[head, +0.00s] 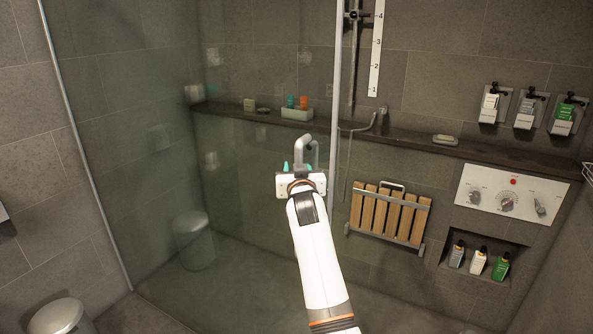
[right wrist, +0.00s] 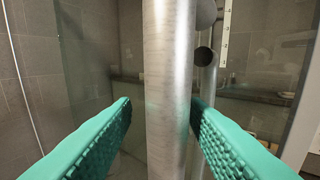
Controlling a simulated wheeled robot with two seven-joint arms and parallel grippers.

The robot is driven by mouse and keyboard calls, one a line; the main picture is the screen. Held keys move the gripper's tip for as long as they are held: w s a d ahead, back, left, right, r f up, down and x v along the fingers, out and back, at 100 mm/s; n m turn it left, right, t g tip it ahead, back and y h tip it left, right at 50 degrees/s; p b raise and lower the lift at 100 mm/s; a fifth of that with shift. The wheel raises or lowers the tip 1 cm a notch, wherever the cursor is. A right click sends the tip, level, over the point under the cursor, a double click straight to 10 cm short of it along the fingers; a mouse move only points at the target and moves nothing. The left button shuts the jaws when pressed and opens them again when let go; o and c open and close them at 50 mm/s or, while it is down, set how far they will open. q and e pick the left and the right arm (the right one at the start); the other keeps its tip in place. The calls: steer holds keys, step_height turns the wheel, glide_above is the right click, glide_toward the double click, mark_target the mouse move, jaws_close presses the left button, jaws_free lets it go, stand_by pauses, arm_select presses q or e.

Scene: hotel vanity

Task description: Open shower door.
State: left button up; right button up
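The glass shower door (head: 120,200) fills the left and middle of the head view, with a pale vertical edge strip (head: 336,80). Its metal handle (head: 303,141) stands near that edge, just beyond my right gripper (head: 297,168). In the right wrist view the handle's thick vertical bar (right wrist: 169,90) rises between the two teal fingers of the gripper (right wrist: 160,105). The fingers are open around the bar. My left gripper is not in view.
A dark ledge (head: 420,141) with a soap dish (head: 445,140) runs along the back wall. A folded wooden seat (head: 389,213), a control panel (head: 512,194) and bottle dispensers (head: 525,108) are at right. A bin (head: 60,317) stands at the lower left.

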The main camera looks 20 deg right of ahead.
steer(key=b+v, duration=0.2)
steer(key=v, duration=0.9)
steer(key=shift+s+a+b, duration=0.25)
steer(key=shift+s+b, duration=0.1)
